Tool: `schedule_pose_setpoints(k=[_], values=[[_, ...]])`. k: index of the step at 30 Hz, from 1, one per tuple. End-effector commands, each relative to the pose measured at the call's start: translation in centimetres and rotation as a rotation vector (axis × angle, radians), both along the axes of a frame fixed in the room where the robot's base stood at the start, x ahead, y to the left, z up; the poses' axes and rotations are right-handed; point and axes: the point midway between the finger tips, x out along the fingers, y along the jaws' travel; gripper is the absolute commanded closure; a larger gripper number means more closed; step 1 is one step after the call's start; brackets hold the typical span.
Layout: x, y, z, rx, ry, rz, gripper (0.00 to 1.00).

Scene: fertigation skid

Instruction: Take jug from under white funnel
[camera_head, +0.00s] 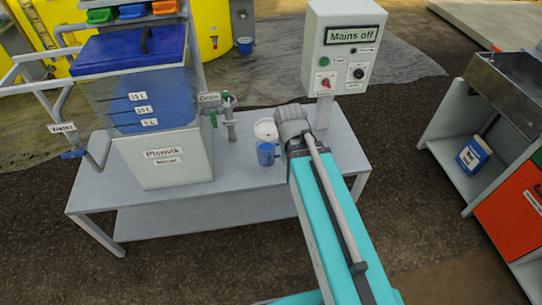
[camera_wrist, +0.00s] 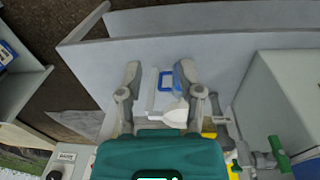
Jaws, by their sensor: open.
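The blue jug (camera_head: 267,153) stands on the grey bench in the head view, just below and in front of the white funnel (camera_head: 265,129). My gripper (camera_wrist: 157,70) is open and empty in the wrist view, its two fingers well apart. In that view the blue jug (camera_wrist: 168,78) shows between the fingers, nearer the right one, and is partly hidden. The white funnel (camera_wrist: 176,112) lies nearer the gripper body.
A Plenvik tank (camera_head: 165,155) with a blue lid stands on the bench (camera_head: 230,167) at left, with a drain valve (camera_head: 229,117) beside the funnel. A "Mains off" control box (camera_head: 341,50) stands behind my wrist.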

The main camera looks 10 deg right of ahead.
Motion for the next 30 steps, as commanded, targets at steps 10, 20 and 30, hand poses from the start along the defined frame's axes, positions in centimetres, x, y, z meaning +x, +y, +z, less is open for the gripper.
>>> schedule_pose_setpoints(k=[10,20,30], values=[[5.2,0.9,-6.2,-0.205,-0.134,-0.18,0.52],[10.5,3.1,-10.5,-0.372,-0.356,-0.35,0.52],[15.7,7.1,-13.8,-0.46,-0.651,-0.486,0.52]])
